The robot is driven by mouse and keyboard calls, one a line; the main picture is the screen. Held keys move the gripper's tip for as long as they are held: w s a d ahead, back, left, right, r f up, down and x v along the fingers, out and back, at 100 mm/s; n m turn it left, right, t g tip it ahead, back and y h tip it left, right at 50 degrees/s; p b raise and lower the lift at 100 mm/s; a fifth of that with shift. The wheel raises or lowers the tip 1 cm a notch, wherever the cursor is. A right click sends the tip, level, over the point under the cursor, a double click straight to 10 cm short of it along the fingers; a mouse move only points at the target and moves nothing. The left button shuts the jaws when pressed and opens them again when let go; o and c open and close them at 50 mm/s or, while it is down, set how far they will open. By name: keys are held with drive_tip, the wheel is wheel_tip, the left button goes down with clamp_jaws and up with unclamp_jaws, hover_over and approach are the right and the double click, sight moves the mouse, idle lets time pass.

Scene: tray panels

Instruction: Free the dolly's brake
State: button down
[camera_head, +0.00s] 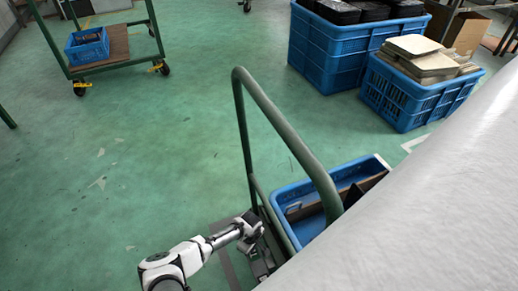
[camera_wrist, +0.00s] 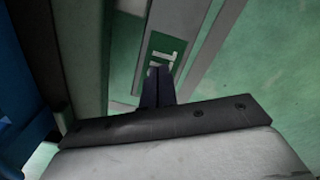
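The dolly's green tubular handle (camera_head: 243,110) rises in the middle of the head view, with a blue crate (camera_head: 300,235) behind its near post. My white arm reaches from the bottom to the dolly's low left side. My gripper (camera_head: 262,262) is small and partly hidden there. In the wrist view, my gripper's dark fingers (camera_wrist: 158,75) lie close together, with nothing visible between them. They point at a dark green strip with white marks (camera_wrist: 165,60) between grey bars. Whether they touch it I cannot tell. I cannot make out a brake pedal on this dolly.
Another trolley (camera_head: 120,50) stands at the upper left, with a small blue crate (camera_head: 87,46) and yellow parts at its casters. Large blue crates (camera_head: 320,50) (camera_head: 400,100) stand at the upper right. A pale grey surface covers the lower right. The green floor at left is clear.

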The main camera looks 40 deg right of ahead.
drive_tip(key=shift+f+b, duration=0.45)
drive_tip(key=shift+f, duration=0.3)
wheel_tip(320, 180, up, 7)
drive_tip(key=p, duration=0.8)
idle(0.9)
